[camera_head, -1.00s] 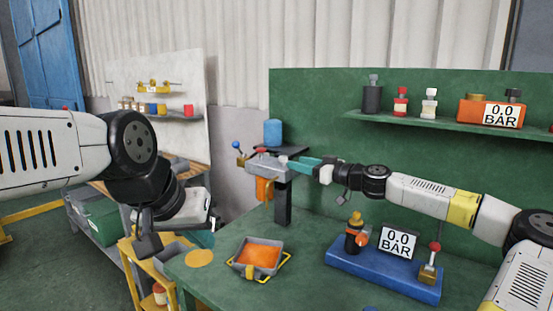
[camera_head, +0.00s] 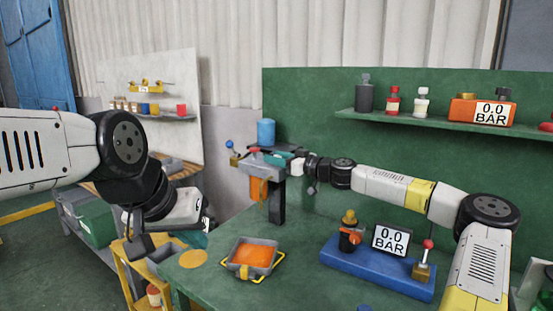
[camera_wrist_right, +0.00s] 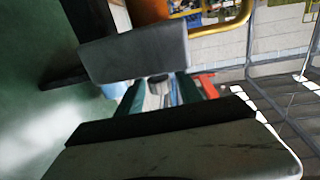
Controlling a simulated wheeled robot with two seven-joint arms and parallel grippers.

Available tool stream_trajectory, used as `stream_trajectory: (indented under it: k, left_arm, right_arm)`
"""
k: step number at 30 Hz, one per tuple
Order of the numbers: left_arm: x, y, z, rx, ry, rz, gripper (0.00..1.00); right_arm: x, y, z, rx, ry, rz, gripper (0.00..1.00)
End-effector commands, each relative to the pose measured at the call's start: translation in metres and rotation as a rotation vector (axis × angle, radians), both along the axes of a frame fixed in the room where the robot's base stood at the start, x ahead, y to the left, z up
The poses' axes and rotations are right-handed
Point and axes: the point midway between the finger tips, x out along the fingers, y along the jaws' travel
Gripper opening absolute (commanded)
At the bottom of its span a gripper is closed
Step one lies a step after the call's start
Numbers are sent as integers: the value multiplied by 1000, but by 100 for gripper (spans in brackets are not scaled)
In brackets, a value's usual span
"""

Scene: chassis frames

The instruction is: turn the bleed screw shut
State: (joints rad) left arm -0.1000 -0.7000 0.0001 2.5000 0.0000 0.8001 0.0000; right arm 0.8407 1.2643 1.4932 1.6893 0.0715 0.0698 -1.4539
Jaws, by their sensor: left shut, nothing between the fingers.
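The grey clamped unit (camera_head: 262,163) stands on a dark post at the back of the green bench, with an orange part (camera_head: 259,190) below it. My right gripper (camera_head: 276,157) reaches it from the right, its teal fingers at its top. In the right wrist view the teal fingers (camera_wrist_right: 165,95) stand apart, with a small round grey end between them. I cannot tell whether it is the bleed screw or whether they touch it. A grey block (camera_wrist_right: 135,52) hides part of this view. My left gripper (camera_head: 197,238), shut and empty, is over the bench's left side.
A grey tray (camera_head: 233,267) with orange contents sits at the bench's front. A blue base (camera_head: 372,272) carries a 0.0 BAR display (camera_head: 391,240), a dark bottle and a red-knobbed lever. A shelf (camera_head: 430,121) holds bottles and another 0.0 BAR unit.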

Motion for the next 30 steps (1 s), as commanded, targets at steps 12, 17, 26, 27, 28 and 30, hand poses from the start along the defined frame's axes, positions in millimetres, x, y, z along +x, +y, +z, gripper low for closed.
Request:
stream_trajectory:
  k: [12,17,26,27,28,30]
  left_arm:
    - [0,0,0,0,0,0,0]
    - [0,0,0,0,0,0,0]
    - [0,0,0,0,0,0,0]
    - [0,0,0,0,0,0,0]
    - [0,0,0,0,0,0,0]
    - [0,0,0,0,0,0,0]
  right_arm:
    - [0,0,0,0,0,-5,0]
    - [-1,0,0,0,0,-38,0]
    - [-2,1,1,-7,-5,-221,0]
    - [-2,1,1,-7,-6,-253,0]
    - [-2,2,2,-9,-7,-278,0]
    - [-2,2,2,-10,-9,-336,0]
